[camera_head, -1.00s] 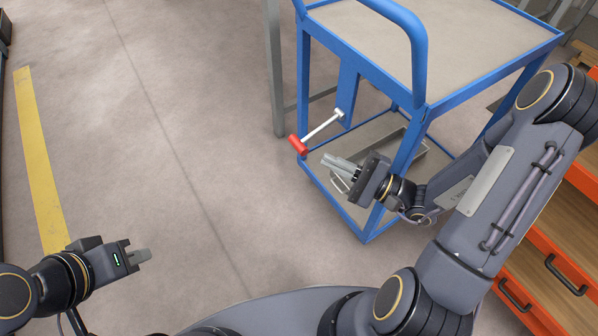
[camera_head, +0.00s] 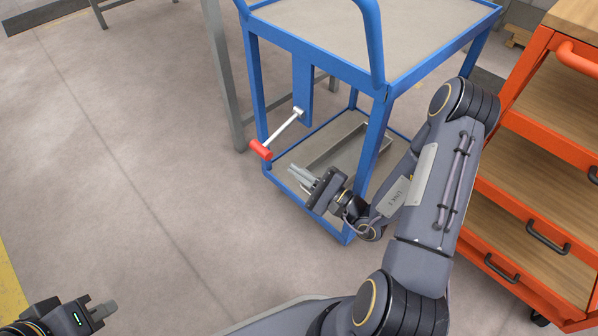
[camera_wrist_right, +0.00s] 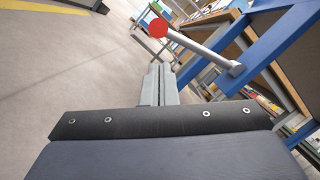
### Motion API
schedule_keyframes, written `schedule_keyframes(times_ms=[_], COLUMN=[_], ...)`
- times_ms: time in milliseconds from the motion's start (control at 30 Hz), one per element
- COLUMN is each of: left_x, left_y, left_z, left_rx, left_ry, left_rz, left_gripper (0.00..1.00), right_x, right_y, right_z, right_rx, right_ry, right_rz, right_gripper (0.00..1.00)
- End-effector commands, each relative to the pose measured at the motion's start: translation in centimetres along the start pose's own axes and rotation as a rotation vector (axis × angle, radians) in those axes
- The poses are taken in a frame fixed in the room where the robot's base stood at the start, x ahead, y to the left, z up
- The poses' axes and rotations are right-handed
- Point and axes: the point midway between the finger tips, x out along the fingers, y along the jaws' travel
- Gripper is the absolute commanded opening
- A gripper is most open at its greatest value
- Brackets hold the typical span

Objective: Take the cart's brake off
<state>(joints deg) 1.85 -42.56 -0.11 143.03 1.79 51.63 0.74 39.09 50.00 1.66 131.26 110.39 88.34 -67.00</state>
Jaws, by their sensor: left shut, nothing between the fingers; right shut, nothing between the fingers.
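The blue cart (camera_head: 377,136) stands ahead of me, with a grey top and a lower shelf. Its brake lever (camera_head: 283,127) is a pale rod that slopes out from a blue plate on the cart to a red grip (camera_head: 261,150). The lever also shows in the right wrist view, with its red end (camera_wrist_right: 159,28) beyond the fingertips. My right gripper (camera_head: 300,174) is shut and empty, a little below and right of the red grip, and apart from it. My left gripper (camera_head: 104,311) is shut and empty at the lower left, far from the cart.
An orange shelf unit (camera_head: 505,190) with wooden shelves and dark handles stands on the right, close to my right arm. A grey metal leg (camera_head: 222,75) stands behind the cart's left side. The floor (camera_head: 120,150) on the left is clear.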

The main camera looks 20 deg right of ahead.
Motion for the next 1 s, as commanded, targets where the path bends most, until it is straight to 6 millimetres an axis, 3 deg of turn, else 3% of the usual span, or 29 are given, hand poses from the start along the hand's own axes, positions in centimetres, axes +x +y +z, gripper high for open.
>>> schedule_keyframes(times_ms=[200,400,1000], left_x=[0.8,1.2,0.9], left_y=[-0.4,-0.5,-0.4], left_z=[0.4,0.6,0.5], left_rx=[0.000,0.000,0.000], left_ry=[0.000,0.000,0.000], left_rz=[0.000,0.000,0.000], left_gripper=[0.00,0.00,0.00], right_x=[4.1,6.5,7.2], right_y=[0.2,0.1,-0.1], right_z=[0.0,0.0,0.3], right_rx=[-0.002,-0.001,0.017], right_ry=[-0.005,-0.002,0.000], right_rz=[0.001,0.000,-0.003], right_gripper=[0.00,0.00,0.00])
